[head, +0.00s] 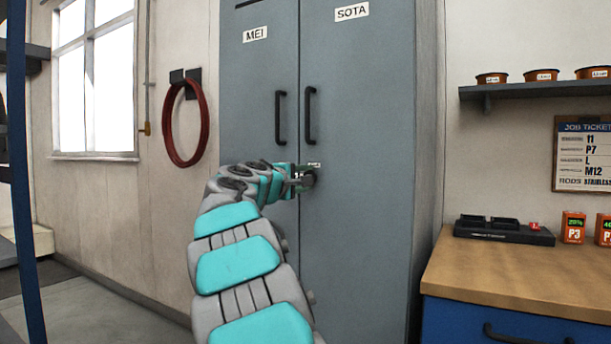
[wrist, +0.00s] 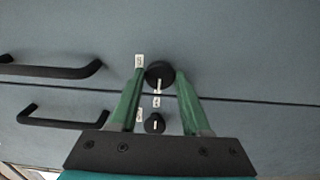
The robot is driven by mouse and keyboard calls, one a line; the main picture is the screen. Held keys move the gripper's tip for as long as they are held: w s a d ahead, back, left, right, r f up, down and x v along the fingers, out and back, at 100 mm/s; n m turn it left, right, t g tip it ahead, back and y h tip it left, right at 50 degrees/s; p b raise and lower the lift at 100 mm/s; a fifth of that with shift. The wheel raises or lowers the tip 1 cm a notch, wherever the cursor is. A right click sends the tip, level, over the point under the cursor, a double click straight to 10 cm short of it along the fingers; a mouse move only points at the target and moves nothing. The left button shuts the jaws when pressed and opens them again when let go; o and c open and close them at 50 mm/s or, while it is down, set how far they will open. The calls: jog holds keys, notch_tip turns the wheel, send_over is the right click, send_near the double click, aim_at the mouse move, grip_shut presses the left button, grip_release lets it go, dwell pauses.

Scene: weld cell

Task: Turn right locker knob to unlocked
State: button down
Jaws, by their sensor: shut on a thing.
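A grey two-door locker (head: 365,220) stands ahead, its right door labelled SOTA and its left door MEI. The right locker knob (wrist: 160,72) is round and black with a white mark on its lower edge in the wrist view. My gripper (wrist: 161,78) is shut on this knob, one green finger on each side. In the head view my gripper (head: 304,177) is at the right door near the seam, and covers most of the knob. The left knob (wrist: 155,124) sits across the seam, between my fingers lower in the wrist view, with a white line on it.
Black door handles (head: 310,116) stand out above the knobs, and show at the left in the wrist view (wrist: 50,67). Small white labels (wrist: 139,61) sit near the knobs. A workbench (head: 520,285) stands at the right, and a red hose (head: 205,125) hangs at the left.

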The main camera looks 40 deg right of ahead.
dwell(0.4)
jog(key=shift+c, duration=1.9)
grip_release()
jog(key=shift+a, duration=0.15)
jog(key=b+v, duration=0.1)
jog(key=v, duration=0.6)
jog(key=shift+a, duration=0.25)
jog(key=shift+s+f, duration=0.1)
jog(key=shift+s, duration=0.05)
